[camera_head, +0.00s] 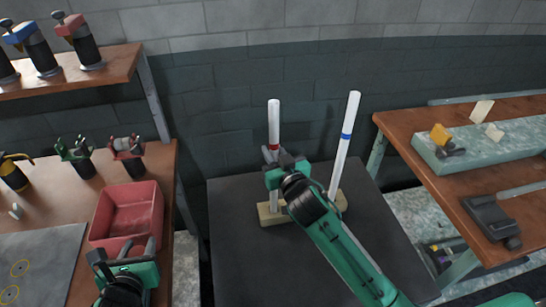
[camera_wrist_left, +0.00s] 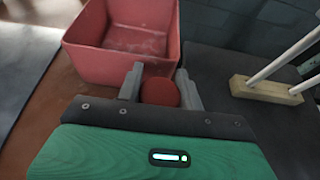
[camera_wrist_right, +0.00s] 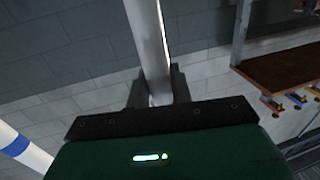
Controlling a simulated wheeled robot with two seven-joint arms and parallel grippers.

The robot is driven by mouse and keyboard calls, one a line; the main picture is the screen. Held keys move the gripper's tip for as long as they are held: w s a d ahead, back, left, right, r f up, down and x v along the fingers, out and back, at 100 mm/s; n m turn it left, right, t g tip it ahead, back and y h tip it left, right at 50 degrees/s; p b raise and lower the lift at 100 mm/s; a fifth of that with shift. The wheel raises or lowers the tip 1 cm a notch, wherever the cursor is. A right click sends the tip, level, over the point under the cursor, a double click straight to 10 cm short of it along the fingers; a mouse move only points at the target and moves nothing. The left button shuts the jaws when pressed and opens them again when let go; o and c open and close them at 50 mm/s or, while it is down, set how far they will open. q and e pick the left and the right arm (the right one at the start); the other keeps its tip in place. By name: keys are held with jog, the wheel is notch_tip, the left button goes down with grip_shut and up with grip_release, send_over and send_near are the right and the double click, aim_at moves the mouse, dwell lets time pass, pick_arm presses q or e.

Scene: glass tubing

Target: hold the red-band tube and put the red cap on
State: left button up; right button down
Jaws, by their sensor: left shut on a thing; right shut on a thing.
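The red-band tube (camera_head: 274,120) is white and stands upright in a pale wooden block (camera_head: 265,218) on the dark table. My right gripper (camera_head: 271,157) is shut around it just below the red band, and hides part of it. The tube also shows between the fingers in the right wrist view (camera_wrist_right: 150,45). Its top end looks bare in the head view. My left gripper (camera_head: 138,248) is apart from the tube, beside the red bin. It is shut on the round red cap (camera_wrist_left: 160,92), seen between its fingers in the left wrist view.
A blue-band tube (camera_head: 341,150) leans slightly in the same block, right of my right gripper. The red bin (camera_wrist_left: 76,62) sits on the left bench, close to my left gripper. Clamps (camera_head: 75,160) stand behind it. The dark table's left part (camera_head: 228,255) is clear.

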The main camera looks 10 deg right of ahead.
dwell(0.6)
pick_arm(q)
jog(key=shift+s+d+r+m+g+h, duration=0.25)
jog(key=shift+s+d+m+g+h, duration=1.8)
jog(key=shift+d, duration=4.7)
jog(key=shift+s+d+r+m+g+h, duration=0.25)
jog(key=shift+s+d+m+g+h, duration=0.8)
jog(key=shift+s+d+m+h, duration=3.8)
jog(key=w+d+r+m+g, duration=0.2)
jog(key=w+d+r+g, duration=0.3)
jog(key=w+d+r, duration=1.2)
jog(key=w+a+r, duration=0.2)
jog(key=w+r, duration=0.3)
jog(key=w, duration=0.2)
jog(key=w+a+r+t, duration=0.1)
jog(key=w+a+r, duration=0.1)
jog(key=w+r, duration=0.3)
jog(key=w, duration=0.3)
jog(key=shift+w+a+n+y, duration=0.15)
jog(key=shift+w+n+y, duration=0.15)
jog(key=shift+n+y, duration=0.1)
